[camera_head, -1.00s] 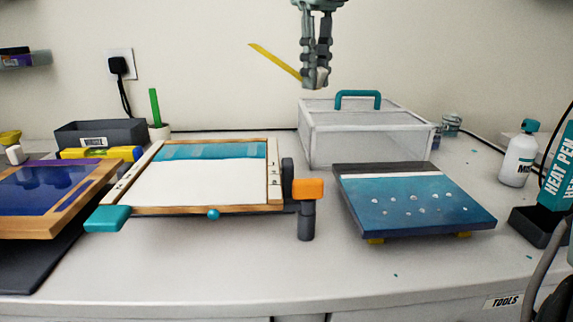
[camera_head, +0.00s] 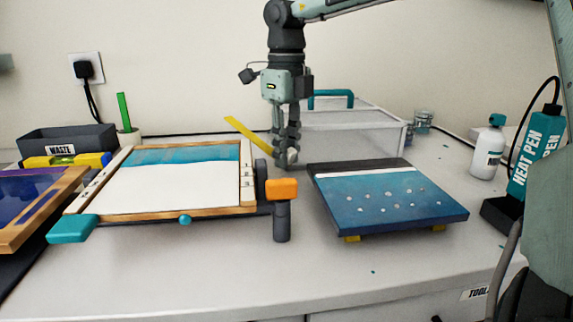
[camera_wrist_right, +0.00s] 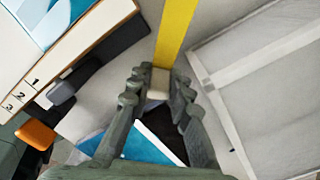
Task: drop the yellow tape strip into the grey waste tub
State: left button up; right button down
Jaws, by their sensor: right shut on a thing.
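The yellow tape strip (camera_head: 246,134) is held at one end by my right gripper (camera_head: 287,163) and sticks out up and to the left. In the right wrist view the strip (camera_wrist_right: 175,30) runs from between the fingers (camera_wrist_right: 158,85) toward the top edge. A small pale piece shows between the fingertips; I cannot tell what it is. The right gripper is above the bench, between the wood-framed board and the blue panel. The grey waste tub (camera_head: 68,138), labelled WASTE, stands at the back left, well apart from the strip. My left gripper is not in view.
A blue panel (camera_head: 390,200) sits to the right, a clear box (camera_head: 350,135) behind.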

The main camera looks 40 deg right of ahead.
jog(key=shift+f, duration=1.5)
jog(key=shift+f, duration=0.1)
jog(key=c, duration=1.4)
grip_release()
